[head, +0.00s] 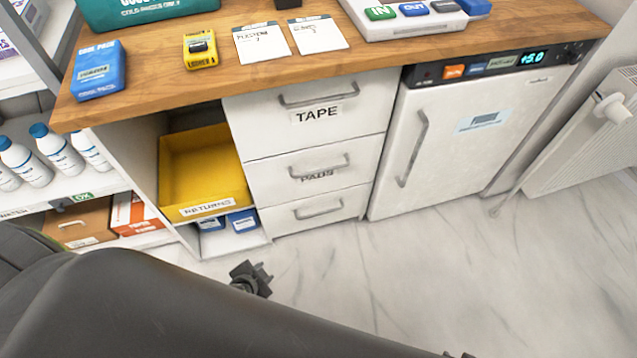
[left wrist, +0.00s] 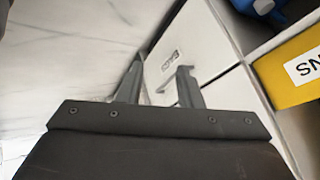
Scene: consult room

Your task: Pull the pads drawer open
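The pads drawer (head: 268,180) is the middle one of three white drawers under the wooden counter. It looks shut, its front level with its neighbours. Its grey bar handle (head: 318,168) partly covers the "PADS" label. My left gripper (head: 250,278) is low over the floor, in front of and below the drawers, apart from the handle. In the left wrist view the fingers of my left gripper (left wrist: 160,88) are spread with nothing seen between them. A white drawer front with a small, blurred label (left wrist: 172,60) shows beyond them.
The tape drawer (head: 370,103) is above and an unlabelled drawer (head: 340,208) below. A yellow returns bin (head: 203,170) sits in the open bay to the left. A white fridge (head: 450,150) stands to the right. The marble floor (head: 400,270) in front is clear.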

